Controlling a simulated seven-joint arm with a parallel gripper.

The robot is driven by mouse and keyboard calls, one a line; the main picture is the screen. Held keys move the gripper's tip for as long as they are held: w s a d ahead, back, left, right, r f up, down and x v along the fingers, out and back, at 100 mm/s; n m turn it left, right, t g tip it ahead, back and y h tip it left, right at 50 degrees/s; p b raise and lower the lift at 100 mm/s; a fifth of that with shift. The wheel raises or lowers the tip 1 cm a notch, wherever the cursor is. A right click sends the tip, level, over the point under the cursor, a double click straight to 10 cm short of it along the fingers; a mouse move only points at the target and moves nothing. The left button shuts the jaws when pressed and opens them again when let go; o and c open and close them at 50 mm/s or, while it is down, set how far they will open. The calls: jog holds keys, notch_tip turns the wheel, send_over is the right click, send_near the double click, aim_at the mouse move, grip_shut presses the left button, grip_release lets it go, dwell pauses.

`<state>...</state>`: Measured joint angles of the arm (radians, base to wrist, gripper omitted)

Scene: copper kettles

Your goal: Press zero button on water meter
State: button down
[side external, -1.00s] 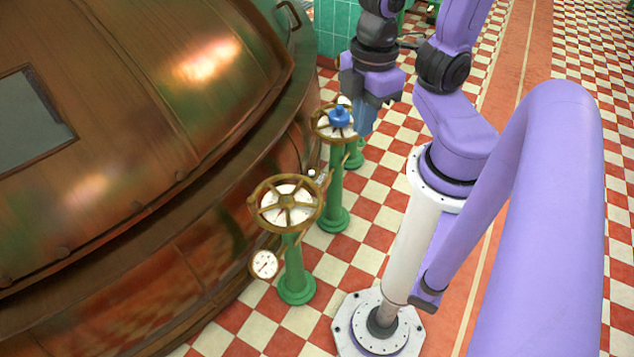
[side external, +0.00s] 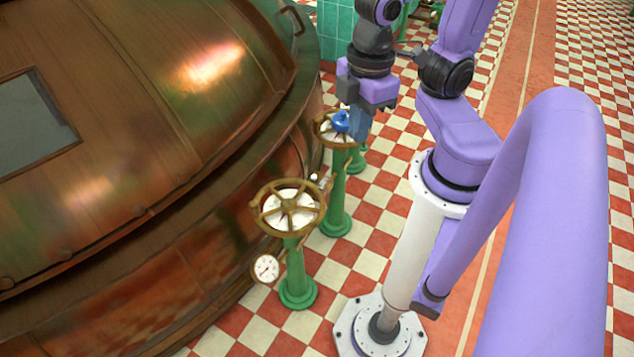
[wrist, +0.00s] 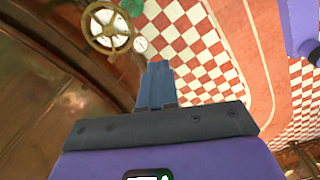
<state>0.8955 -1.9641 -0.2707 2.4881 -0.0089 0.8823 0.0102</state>
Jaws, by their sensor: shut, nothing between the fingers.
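A small blue fitting (side external: 341,121), which may be the water meter, sits on top of the farther green pedestal (side external: 337,200), over its brass handwheel (side external: 322,131). No zero button can be made out. My gripper (side external: 356,128) points down just right of the blue fitting, with its blue-grey fingers closed and empty. In the side view the fingers overlap the wheel's right edge; I cannot tell whether they touch anything. In the wrist view the shut fingers (wrist: 156,72) point up the picture, and the blue fitting is not visible there.
A nearer brass handwheel (side external: 288,208) stands on a green pedestal with a round white gauge (side external: 265,268) at its lower left. Both also show in the wrist view, the wheel (wrist: 108,28) and gauge (wrist: 140,44). A large copper kettle (side external: 130,190) fills the left. Checkered floor lies open between.

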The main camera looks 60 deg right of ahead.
jog(key=w+a+f+m+t, duration=0.1)
jog(key=w+f+m, duration=0.25)
jog(key=w, duration=0.55)
jog(key=w+f+m+t, duration=0.15)
jog(key=w+f, duration=0.25)
jog(key=w, duration=0.5)
jog(key=w+d+f+m+t, duration=0.2)
jog(key=w+d+f+m, duration=0.3)
jog(key=w+d+f, duration=0.6)
jog(key=m+t, duration=0.5)
jog(key=m, duration=0.5)
send_over(317, 177)
notch_tip(317, 177, down, 23)
jog(key=shift+y, duration=0.3)
jog(key=shift+f+g, duration=0.15)
jog(key=shift+g, duration=0.1)
jog(key=shift+f, duration=4.35)
jog(key=shift+f, duration=0.2)
